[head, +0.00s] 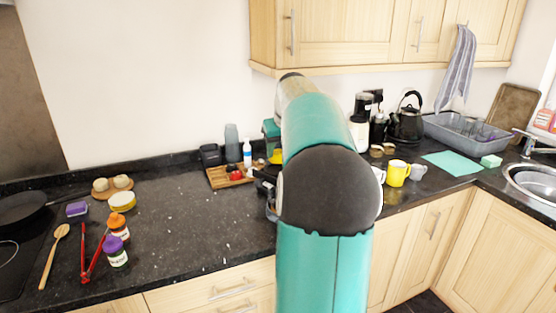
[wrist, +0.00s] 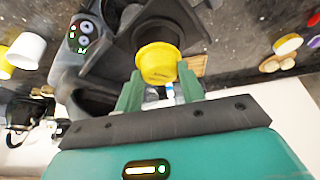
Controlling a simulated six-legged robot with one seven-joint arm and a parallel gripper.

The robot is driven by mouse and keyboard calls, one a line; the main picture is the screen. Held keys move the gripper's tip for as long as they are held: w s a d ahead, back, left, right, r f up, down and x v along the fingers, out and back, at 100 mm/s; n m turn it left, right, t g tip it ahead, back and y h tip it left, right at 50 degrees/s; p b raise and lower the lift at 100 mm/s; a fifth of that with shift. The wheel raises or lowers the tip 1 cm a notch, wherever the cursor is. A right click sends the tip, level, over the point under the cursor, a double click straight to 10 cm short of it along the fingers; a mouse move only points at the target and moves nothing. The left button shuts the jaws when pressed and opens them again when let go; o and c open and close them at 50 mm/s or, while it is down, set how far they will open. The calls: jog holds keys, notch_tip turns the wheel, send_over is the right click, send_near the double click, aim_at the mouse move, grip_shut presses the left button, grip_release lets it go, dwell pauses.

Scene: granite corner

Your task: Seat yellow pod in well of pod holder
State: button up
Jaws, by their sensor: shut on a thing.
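The yellow pod (wrist: 157,60) is held between the green fingers of my gripper (wrist: 159,78) in the wrist view. In the head view the pod (head: 276,156) shows as a small yellow patch beside my arm. A dark holder with a round well (wrist: 158,33) lies just beyond the pod in the wrist view, and the pod overlaps the near edge of the well. I cannot tell whether pod and holder touch. In the head view my arm hides most of the holder.
A grey body with two round buttons (wrist: 84,35) stands beside the holder. A wooden tray (head: 218,182) with small items is left of my arm, near a white spray bottle (head: 247,153). A yellow mug (head: 396,173) stands to the right. The left counter middle is clear.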

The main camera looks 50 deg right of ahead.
jog(key=shift+s+a+x, duration=0.15)
jog(key=shift+x, duration=0.8)
jog(key=shift+s+a+x, duration=0.1)
jog(key=shift+a+x, duration=0.05)
jog(key=shift+x, duration=0.8)
jog(key=shift+s+f, duration=0.1)
jog(key=shift+f, duration=0.1)
jog(key=o, duration=0.9)
jog(key=shift+f, duration=0.1)
jog(key=shift+o, duration=0.2)
